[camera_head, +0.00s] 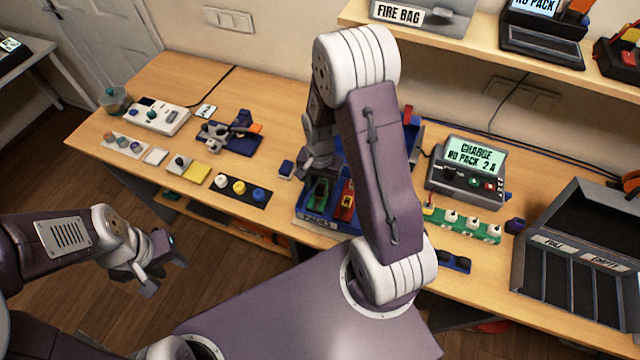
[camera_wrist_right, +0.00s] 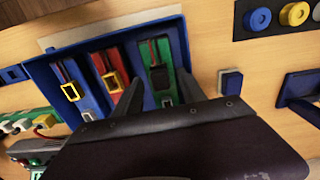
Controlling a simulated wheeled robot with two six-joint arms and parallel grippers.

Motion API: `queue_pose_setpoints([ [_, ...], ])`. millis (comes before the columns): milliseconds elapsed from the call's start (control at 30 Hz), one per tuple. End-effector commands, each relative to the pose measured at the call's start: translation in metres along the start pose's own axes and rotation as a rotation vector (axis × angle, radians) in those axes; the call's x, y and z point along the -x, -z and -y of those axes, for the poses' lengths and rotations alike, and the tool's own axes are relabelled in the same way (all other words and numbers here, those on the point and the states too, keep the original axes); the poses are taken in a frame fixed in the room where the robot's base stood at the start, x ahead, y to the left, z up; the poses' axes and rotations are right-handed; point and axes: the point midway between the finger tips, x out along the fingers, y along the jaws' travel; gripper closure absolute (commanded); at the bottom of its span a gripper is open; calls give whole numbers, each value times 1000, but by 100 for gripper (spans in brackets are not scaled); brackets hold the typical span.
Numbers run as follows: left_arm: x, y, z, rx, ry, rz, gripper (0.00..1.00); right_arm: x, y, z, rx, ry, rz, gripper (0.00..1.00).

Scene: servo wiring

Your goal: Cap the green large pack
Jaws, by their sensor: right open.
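The green pack (camera_head: 318,192) lies in a slot of the blue tray (camera_head: 318,225), left of a red pack (camera_head: 346,203). In the right wrist view the green pack (camera_wrist_right: 157,58) shows a dark connector. My right gripper (camera_wrist_right: 158,95) is open over the tray, its two fingers on either side of the green pack's slot; I cannot tell whether they touch it. In the head view my right gripper (camera_head: 316,165) is partly hidden by its own arm. My left gripper (camera_head: 165,273) is open and empty, off the table's front edge. I cannot tell which piece is the cap.
A green strip with white-topped pieces (camera_head: 472,224) and a charger (camera_head: 468,168) stand right of the tray. A dark bin (camera_head: 580,260) is further right. A strip of round pieces (camera_head: 239,188) and a small blue block (camera_head: 286,168) lie to the left.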

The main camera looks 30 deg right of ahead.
Motion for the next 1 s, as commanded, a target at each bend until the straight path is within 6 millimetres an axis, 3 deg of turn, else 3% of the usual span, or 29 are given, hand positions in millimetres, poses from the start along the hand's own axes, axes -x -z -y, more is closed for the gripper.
queue_pose_setpoints([
  [433,-6,-1,0,0,0,0,64,81,1,1,0,3,-4,52],
  [1000,-6,-1,0,0,0,0,64,89,0,0,0,0,0,52],
])
